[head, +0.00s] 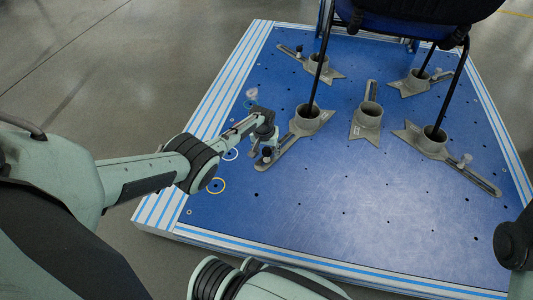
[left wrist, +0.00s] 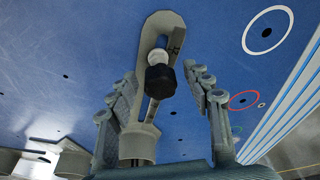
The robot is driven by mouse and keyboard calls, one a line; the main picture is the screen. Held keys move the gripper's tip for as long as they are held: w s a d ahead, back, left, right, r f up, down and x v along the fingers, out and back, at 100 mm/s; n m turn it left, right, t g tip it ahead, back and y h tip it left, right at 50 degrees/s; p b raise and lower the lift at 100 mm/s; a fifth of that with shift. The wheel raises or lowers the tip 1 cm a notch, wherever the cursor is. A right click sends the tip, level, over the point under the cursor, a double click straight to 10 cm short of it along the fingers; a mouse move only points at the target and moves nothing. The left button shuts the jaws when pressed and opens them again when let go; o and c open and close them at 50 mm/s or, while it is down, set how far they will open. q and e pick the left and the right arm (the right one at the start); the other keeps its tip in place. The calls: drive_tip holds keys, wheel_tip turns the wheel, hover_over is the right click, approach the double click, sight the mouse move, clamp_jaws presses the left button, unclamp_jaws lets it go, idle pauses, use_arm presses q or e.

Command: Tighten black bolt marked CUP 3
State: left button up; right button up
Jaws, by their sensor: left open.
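A black bolt (head: 267,154) with a pale collar sits in the slotted arm of a grey cup fixture (head: 295,130) on the blue plate. No CUP 3 marking is legible. My left gripper (head: 264,132) is open just above and behind this bolt in the head view. In the left wrist view the black bolt (left wrist: 160,79) appears between the spread fingers of the left gripper (left wrist: 158,92), with no clear contact. The cup (left wrist: 137,145) of that fixture shows lower down between the fingers. My right gripper is not in view.
A blue plate (head: 330,215) with small holes carries several other grey cup fixtures, including a middle one (head: 367,115) and a right one (head: 430,140). Chair legs (head: 322,65) stand in cups. The front plate area is clear.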

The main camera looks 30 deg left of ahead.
use_arm(q)
drive_tip(key=shift+d+n, duration=0.15)
drive_tip(key=shift+n, duration=0.75)
drive_tip(key=shift+n+g+y, duration=0.3)
drive_tip(key=shift+n+y, duration=0.1)
drive_tip(key=shift+n, duration=0.8)
drive_tip(key=shift+w+f+n+b, duration=0.15)
drive_tip(key=shift+n+b, duration=0.45)
drive_tip(key=shift+n, duration=0.5)
drive_tip(key=shift+n+g+y, duration=0.3)
drive_tip(key=shift+n, duration=0.6)
drive_tip(key=shift+c, duration=0.2)
